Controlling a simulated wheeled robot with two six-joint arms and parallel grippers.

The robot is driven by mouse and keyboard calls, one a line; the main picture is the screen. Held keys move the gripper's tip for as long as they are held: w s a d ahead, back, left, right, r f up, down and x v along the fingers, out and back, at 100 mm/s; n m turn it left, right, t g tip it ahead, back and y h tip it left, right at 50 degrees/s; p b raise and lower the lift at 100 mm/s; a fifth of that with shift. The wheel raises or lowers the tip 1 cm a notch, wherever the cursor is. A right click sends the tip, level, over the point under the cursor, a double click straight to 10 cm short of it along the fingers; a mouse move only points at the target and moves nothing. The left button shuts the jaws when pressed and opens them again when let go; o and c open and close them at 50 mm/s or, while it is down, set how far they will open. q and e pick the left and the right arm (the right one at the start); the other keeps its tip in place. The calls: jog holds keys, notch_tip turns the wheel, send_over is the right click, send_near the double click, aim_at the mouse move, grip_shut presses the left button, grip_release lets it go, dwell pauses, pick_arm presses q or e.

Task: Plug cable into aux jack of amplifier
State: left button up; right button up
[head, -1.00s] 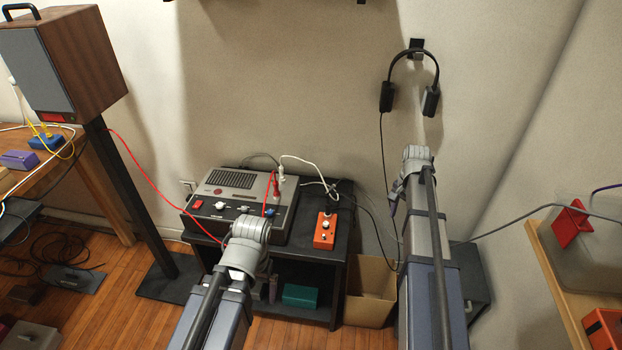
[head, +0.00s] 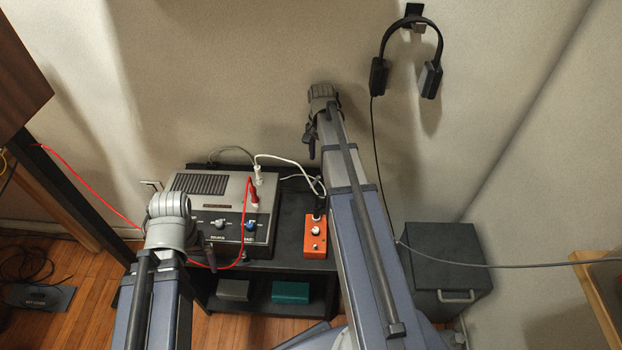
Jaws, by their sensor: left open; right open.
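The grey amplifier (head: 208,207) stands on a black rack, with knobs on its front panel. A red plug (head: 255,190) and a white plug (head: 258,172) stand upright at its right side. The red cable (head: 85,187) comes from the left, passes behind my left arm and rises in front of the amplifier to the red plug. I cannot tell which socket is the aux jack. My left gripper (head: 208,252), open, is at the amplifier's front left and partly covers it. My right gripper (head: 310,138), open, is above and behind the orange box; neither visibly holds anything.
An orange pedal-like box (head: 315,237) with a dark plug sits right of the amplifier on the rack (head: 288,215). Headphones (head: 409,60) hang on the wall, their cord trailing down. A dark cabinet (head: 445,262) stands right. A grey cable (head: 500,266) crosses to a wooden table (head: 598,290).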

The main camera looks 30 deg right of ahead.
aim_at(318, 177)
jog(key=shift+f+b, duration=1.15)
jog(key=shift+f, duration=0.15)
jog(key=f+b, duration=0.5)
jog(key=shift+s+a+f, duration=0.1)
jog(key=shift+s+a, duration=0.05)
jog(key=shift+a, duration=0.2)
grip_shut()
